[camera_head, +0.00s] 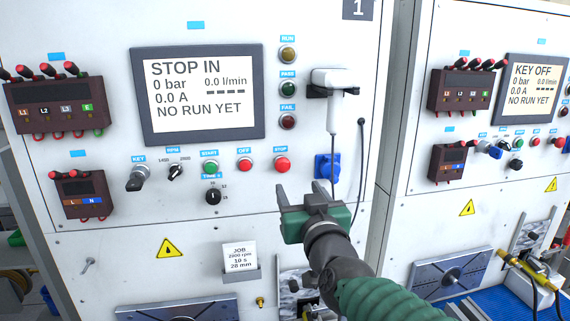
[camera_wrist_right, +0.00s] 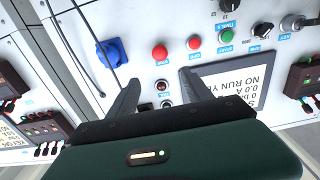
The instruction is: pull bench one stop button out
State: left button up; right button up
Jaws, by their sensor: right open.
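The bench one stop button (camera_head: 282,164) is a round red knob under a blue STOP label, at the right end of the button row. The bench one screen (camera_head: 205,95) reads STOP IN. My right gripper (camera_head: 300,187) is open and empty, below and slightly right of the button, apart from it. In the right wrist view, which is upside down, the stop button (camera_wrist_right: 160,52) shows beyond the gap between the two open fingers (camera_wrist_right: 159,77). My left gripper is not in view.
The red OFF button (camera_head: 246,164) sits just left of the stop button. A blue socket (camera_head: 327,167) is to its right, with a hanging cable (camera_head: 361,170) nearby. A white handheld device (camera_head: 331,90) hangs above. A job card (camera_head: 240,257) stands below.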

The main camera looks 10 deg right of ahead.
aim_at(283, 168)
jog(key=w+p, duration=0.1)
jog(key=w, duration=0.3)
jog(key=w+p, duration=0.1)
jog(key=w, duration=0.4)
jog(key=w+f+p, duration=0.1)
jog(key=w, duration=0.4)
jog(key=shift+w+a+p, duration=0.1)
jog(key=shift+w+p, duration=0.1)
jog(key=shift+p, duration=0.1)
jog(key=shift+s+r, duration=0.15)
jog(key=shift+s, duration=0.15)
jog(key=shift+w+f, duration=0.2)
jog(key=shift+w, duration=0.25)
jog(key=c, duration=0.7)
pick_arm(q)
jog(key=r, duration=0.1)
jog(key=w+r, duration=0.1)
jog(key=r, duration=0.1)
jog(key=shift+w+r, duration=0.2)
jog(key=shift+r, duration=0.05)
pick_arm(e)
grip_shut()
